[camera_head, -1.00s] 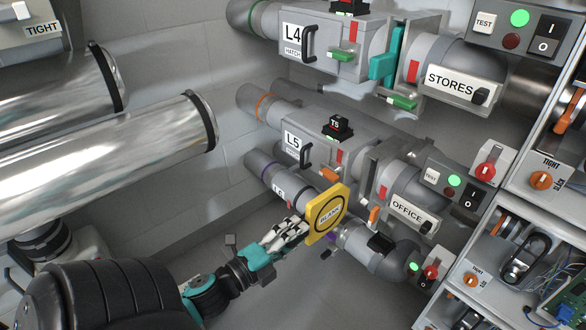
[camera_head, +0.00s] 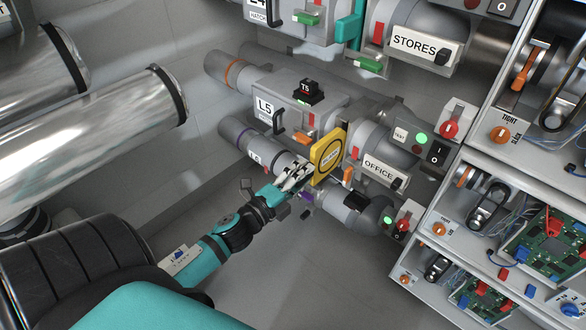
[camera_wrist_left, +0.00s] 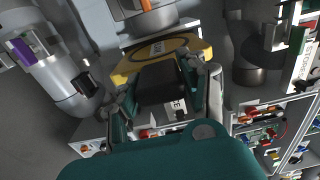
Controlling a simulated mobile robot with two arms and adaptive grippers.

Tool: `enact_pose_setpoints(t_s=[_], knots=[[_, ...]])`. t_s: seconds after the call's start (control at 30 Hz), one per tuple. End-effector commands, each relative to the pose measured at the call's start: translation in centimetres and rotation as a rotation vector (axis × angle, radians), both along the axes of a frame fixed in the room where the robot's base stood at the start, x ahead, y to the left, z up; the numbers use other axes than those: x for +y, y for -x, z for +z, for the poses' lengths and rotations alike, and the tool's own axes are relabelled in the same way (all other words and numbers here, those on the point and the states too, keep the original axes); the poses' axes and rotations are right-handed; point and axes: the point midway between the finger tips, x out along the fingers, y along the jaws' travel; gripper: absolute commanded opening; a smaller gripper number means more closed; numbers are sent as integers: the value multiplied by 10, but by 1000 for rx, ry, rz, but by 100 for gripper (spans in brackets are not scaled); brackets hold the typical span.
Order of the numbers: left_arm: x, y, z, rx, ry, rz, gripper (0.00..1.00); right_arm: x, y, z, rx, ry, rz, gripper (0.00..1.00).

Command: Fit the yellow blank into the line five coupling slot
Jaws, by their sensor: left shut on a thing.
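The yellow blank (camera_head: 328,157), a plate with a dark ring and a label, is held upright in my left gripper (camera_head: 299,178). In the left wrist view the blank (camera_wrist_left: 195,46) lies across the tips of the left gripper (camera_wrist_left: 160,85), which is shut on its dark grip. In the head view the blank is at the coupling of line L5, between the L5 hatch box (camera_head: 285,105) and the grey pipe by the OFFICE sign (camera_head: 381,173). The slot is hidden behind it; I cannot tell whether it is inside. My right gripper is not in view.
The L6 pipe (camera_head: 240,133) runs just below and behind the gripper. The STORES line (camera_head: 414,43) is above. A cabinet with open shelves and circuit boards (camera_head: 553,240) stands at the right. Large shiny pipes (camera_head: 90,135) are at the left. The floor below the gripper is clear.

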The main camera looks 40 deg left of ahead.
Motion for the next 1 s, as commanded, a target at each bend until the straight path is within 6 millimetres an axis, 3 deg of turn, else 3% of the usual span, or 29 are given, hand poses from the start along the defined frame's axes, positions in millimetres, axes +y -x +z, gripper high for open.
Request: enact_pose_setpoints(t_s=[0.37, 1.0], knots=[[-3, -39, 2, -3, -1, -1, 2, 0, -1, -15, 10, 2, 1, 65], [-8, -100, 1, -2, -1, 0, 2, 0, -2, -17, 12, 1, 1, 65]])
